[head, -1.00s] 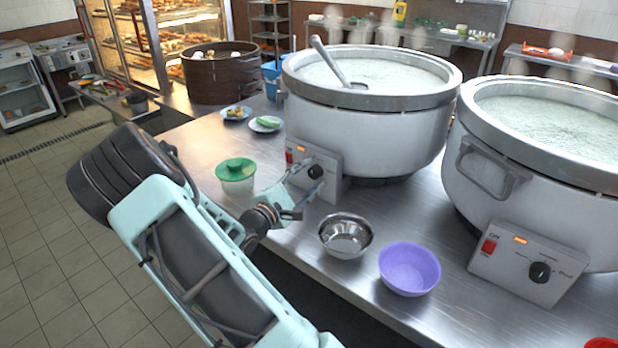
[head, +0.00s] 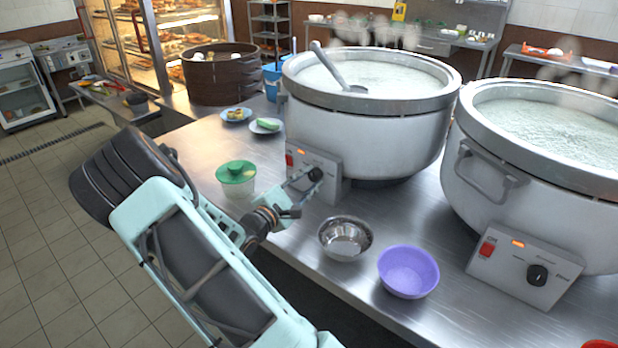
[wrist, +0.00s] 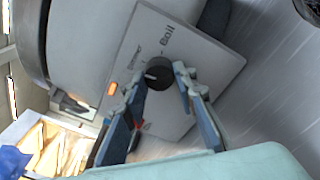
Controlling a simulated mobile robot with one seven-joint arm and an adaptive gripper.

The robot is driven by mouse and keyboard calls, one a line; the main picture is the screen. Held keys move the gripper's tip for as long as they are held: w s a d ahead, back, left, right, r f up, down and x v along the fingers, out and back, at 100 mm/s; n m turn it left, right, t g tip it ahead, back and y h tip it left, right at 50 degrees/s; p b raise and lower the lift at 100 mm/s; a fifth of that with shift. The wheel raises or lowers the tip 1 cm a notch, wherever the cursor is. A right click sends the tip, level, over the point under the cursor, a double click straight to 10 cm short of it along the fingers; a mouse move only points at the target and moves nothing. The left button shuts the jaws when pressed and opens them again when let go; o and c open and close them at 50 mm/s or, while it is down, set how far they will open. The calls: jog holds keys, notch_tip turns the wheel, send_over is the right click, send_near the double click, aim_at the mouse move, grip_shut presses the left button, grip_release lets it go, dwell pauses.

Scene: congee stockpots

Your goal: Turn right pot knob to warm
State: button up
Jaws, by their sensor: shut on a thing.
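Two large white stockpots with steel rims stand on the counter in the head view: the left-hand pot (head: 365,140) and the right-hand pot (head: 540,180). Each has a slanted control box with a red switch, a lit orange lamp and a black knob. My gripper (head: 308,180) is at the left-hand pot's knob (head: 316,173). In the wrist view, my two fingers are closed on either side of this black knob (wrist: 158,73), beside the word Boil. Its pale mark points roughly left in that view. The right-hand pot's knob (head: 537,275) is untouched.
A steel bowl (head: 345,239) and a purple bowl (head: 408,271) stand near the counter's front edge. A green-lidded tub (head: 236,178) stands left of my gripper. Two small plates sit behind it. A ladle (head: 338,66) leans in the left-hand pot.

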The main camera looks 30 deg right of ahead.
jog(key=n+p, duration=0.2)
jog(key=n, duration=0.1)
jog(key=shift+r+p, duration=0.2)
jog(key=shift+p, duration=0.1)
jog(key=n+p, duration=0.2)
jog(key=n, duration=0.1)
jog(key=shift+n+p, duration=0.3)
jog(key=shift+n, duration=0.1)
jog(key=shift+f+n+g+p, duration=0.15)
jog(key=shift+n+g+p, duration=0.35)
jog(key=shift+n+p, duration=1.5)
jog(key=shift+n+b, duration=0.4)
jog(key=shift+n, duration=0.2)
jog(key=o, duration=1.2)
jog(key=shift+c, duration=0.2)
jog(key=shift+a, duration=0.1)
jog(key=v, duration=1.1)
jog(key=shift+s+a, duration=0.25)
jog(key=shift+a, duration=0.1)
